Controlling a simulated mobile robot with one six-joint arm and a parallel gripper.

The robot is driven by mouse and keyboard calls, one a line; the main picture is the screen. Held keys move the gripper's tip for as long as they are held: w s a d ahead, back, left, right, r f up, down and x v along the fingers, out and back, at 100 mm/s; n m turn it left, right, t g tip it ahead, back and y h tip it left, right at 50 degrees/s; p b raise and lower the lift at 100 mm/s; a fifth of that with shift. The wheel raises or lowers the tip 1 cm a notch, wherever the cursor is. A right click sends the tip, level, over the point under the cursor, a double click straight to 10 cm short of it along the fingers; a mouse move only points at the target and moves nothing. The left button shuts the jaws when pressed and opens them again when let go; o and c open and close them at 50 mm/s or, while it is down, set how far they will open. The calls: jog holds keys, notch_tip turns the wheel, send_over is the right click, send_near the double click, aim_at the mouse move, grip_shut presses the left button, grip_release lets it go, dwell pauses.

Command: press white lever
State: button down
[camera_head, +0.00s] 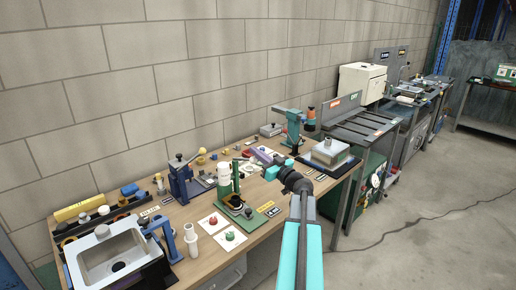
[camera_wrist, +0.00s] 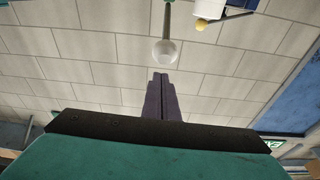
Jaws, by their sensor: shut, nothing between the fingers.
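The white lever (camera_wrist: 165,50) shows in the wrist view as a pale rod with a round white knob, coming down from the top edge. My gripper (camera_wrist: 160,75) has its two dark purple fingers together, with nothing between them. In the picture, the fingertips lie just below the knob, with a small gap between; I cannot tell the true distance. In the head view my gripper (camera_head: 250,168) is over the workbench, next to a green and white press (camera_head: 226,182). I cannot clearly make out the lever in the head view.
The wooden bench (camera_head: 188,248) runs along a block wall and is crowded. A sink (camera_head: 112,255) stands at the near left, a blue vise-like device (camera_head: 180,182) left of the press, and a grey box (camera_head: 330,152) on the right. Open floor (camera_head: 410,220) lies to the right.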

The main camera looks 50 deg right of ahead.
jog(key=shift+s+f+p, duration=0.1)
jog(key=shift+f+p, duration=0.25)
jog(key=shift+f, duration=0.55)
jog(key=shift+a+f+b, duration=0.25)
jog(key=shift+f+b, duration=0.1)
jog(key=shift+b, duration=0.75)
